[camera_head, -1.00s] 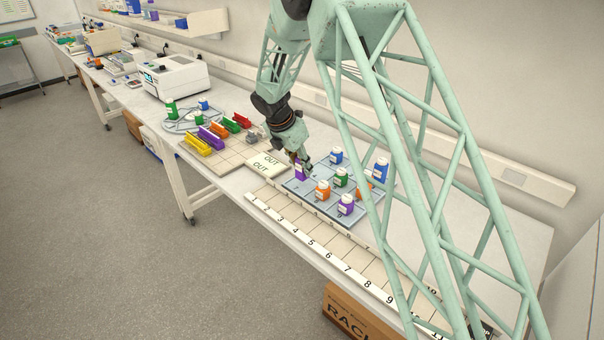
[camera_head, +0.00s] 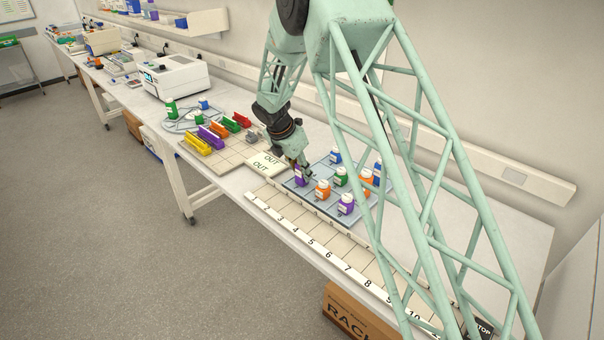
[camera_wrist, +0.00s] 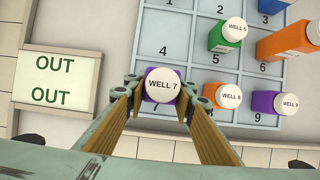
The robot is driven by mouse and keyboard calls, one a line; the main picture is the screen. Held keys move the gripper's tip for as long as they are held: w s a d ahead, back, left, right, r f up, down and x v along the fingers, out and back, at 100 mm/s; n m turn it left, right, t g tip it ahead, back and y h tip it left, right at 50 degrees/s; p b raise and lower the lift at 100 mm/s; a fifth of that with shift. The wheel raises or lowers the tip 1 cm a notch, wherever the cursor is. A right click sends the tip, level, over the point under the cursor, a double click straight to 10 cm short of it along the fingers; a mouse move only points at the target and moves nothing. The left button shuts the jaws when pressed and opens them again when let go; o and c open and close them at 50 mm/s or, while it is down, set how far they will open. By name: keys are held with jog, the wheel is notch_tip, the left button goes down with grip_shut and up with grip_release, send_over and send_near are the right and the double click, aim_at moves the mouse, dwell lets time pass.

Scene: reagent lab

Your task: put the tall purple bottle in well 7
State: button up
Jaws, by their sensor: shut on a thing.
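My gripper (camera_head: 303,166) is shut on the tall purple bottle (camera_head: 300,178), which looks upright. In the wrist view the bottle's white cap (camera_wrist: 162,85) reads WELL 7 and sits between the two fingers of my gripper (camera_wrist: 170,92). The bottle is over the square marked 7 of the blue-grey well tray (camera_wrist: 170,42), at the tray's near left corner. The printed 7 shows partly below the bottle. I cannot tell whether its base touches the tray.
Beside it stand the orange WELL 8 bottle (camera_wrist: 224,96), purple WELL 9 bottle (camera_wrist: 268,102) and green WELL 5 bottle (camera_wrist: 226,36). The OUT plate (camera_wrist: 58,82) lies to the left. A numbered strip (camera_head: 312,252) runs along the bench front. Square 4 is empty.

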jog(key=shift+f, duration=0.15)
jog(key=o, duration=0.8)
jog(key=shift+o, duration=0.2)
jog(key=v, duration=1.2)
jog(key=shift+p, duration=0.4)
jog(key=shift+a, duration=0.1)
jog(key=shift+r, duration=0.25)
